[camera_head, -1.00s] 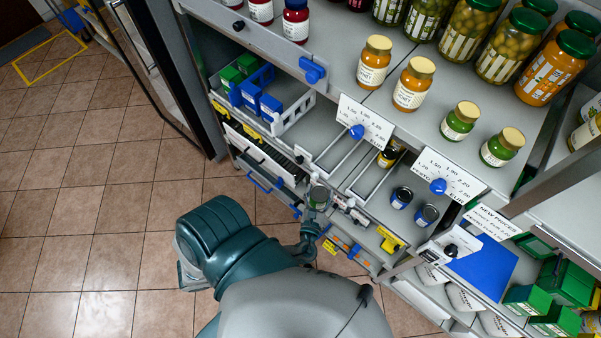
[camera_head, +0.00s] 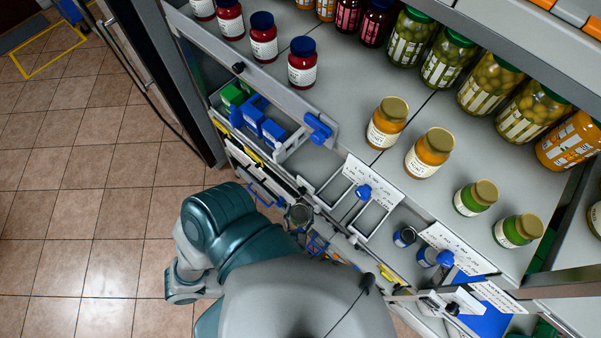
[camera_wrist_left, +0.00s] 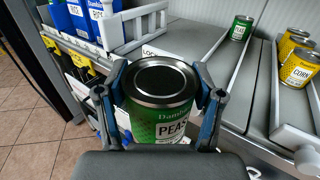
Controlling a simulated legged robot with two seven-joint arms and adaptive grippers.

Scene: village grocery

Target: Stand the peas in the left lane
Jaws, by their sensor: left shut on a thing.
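A green PEAS can (camera_wrist_left: 160,112) with a dark metal-rimmed top stands about upright between the blue-grey fingers of my left gripper (camera_wrist_left: 160,105), which is shut on it. In the head view the left gripper (camera_head: 298,216) is at the front of the lane shelf; the can's label is hidden there. The left lane (camera_wrist_left: 186,58) runs back from beyond the can, and a small green can (camera_wrist_left: 241,28) stands at its far end. My right gripper is not in view.
Blue boxes (camera_wrist_left: 85,17) stand in a white rack left of the lanes. In the head view, price cards with blue knobs (camera_head: 363,192) overhang the lanes. Jars (camera_head: 388,122) stand on the shelf above.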

